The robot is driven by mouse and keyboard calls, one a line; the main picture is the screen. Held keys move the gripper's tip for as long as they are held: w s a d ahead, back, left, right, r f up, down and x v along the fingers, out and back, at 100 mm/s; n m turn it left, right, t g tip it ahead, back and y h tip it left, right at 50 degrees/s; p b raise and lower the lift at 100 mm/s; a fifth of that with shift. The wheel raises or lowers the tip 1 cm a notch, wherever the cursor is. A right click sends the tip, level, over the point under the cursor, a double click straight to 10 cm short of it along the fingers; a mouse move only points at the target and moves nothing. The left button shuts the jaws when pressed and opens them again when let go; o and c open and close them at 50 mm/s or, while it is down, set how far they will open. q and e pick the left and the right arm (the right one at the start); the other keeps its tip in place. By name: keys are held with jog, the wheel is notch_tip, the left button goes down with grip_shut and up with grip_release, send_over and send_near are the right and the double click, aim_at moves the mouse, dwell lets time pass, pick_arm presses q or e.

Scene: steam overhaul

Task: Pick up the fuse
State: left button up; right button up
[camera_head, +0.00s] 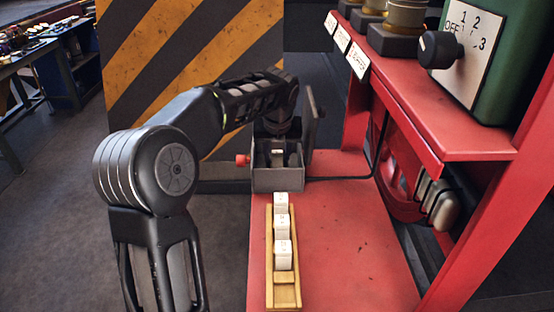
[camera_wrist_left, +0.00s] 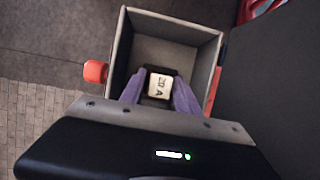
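A grey open box (camera_head: 277,180) with a red knob (camera_head: 243,160) on its left side stands at the far end of the red bench. It also shows in the left wrist view (camera_wrist_left: 207,50). A white fuse (camera_wrist_left: 160,86) marked "20 A" sits inside the box. My left gripper (camera_wrist_left: 159,88) reaches down into the box, its two purple fingers on either side of the fuse. Narrow dark gaps seem to remain between fingers and fuse, so it looks open. In the head view my left wrist hides much of this. My right gripper is not in view.
A yellow wooden rack (camera_head: 287,293) with several white fuses (camera_head: 284,255) lies on the red bench (camera_head: 345,250) in front of the box. The box's raised lid (camera_head: 314,115) stands at its right. A red shelf and green switch cabinet (camera_head: 510,50) rise on the right.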

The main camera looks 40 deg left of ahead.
pick_arm(q)
grip_shut()
dwell(0.4)
notch_tip(320, 180, up, 10)
dwell(0.5)
dwell(0.5)
